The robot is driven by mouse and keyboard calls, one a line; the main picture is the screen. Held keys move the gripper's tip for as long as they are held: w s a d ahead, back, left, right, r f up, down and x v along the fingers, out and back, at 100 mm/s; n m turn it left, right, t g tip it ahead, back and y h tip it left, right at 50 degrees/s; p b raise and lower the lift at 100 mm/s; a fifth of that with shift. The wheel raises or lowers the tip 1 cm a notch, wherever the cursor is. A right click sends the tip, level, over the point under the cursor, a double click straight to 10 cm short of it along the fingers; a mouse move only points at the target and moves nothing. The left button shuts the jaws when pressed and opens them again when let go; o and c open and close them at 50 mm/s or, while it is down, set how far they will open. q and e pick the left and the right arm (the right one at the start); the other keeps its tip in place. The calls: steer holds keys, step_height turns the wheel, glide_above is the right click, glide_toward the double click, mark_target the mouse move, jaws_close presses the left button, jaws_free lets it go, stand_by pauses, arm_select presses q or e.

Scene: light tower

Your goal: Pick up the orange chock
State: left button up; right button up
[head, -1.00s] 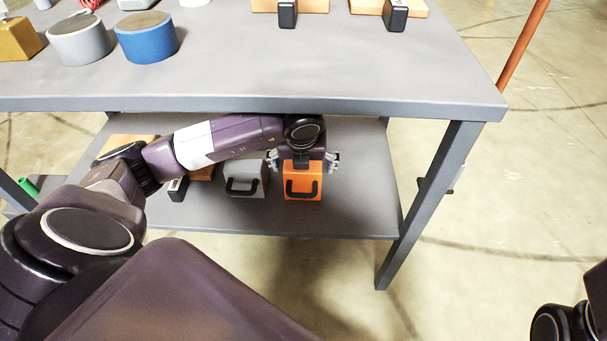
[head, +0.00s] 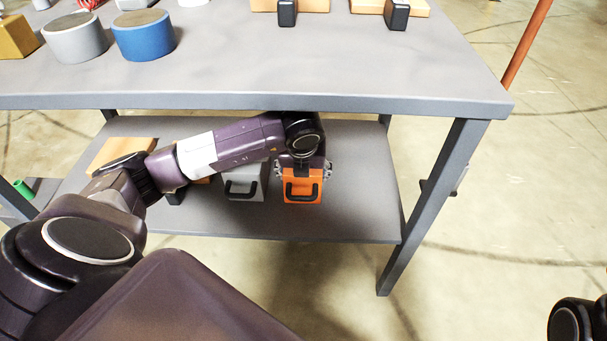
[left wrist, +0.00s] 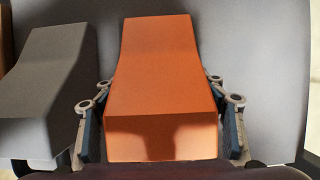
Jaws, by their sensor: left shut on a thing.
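The orange chock (head: 301,190) is on the lower shelf of the table, with a black handle on its front face. My left gripper (head: 303,172) reaches under the tabletop and is shut on the orange chock, with a finger on each side. In the left wrist view the orange chock (left wrist: 160,90) lies between the two finger pads of the gripper (left wrist: 160,140). I cannot tell whether the chock is touching the shelf or slightly above it. Part of my right arm (head: 575,320) shows at the lower right, but its gripper is not in view.
A grey chock (head: 246,184) stands just left of the orange one, also in the left wrist view (left wrist: 45,90). The tabletop (head: 300,60) overhangs the lower shelf (head: 360,200). A table leg (head: 430,205) stands to the right. The shelf right of the orange chock is clear.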

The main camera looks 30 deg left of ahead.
arm_select(q)
steer(key=c, duration=0.5)
steer(key=shift+o, duration=0.2)
steer(key=shift+r, duration=0.1)
steer(key=shift+w+r, duration=0.1)
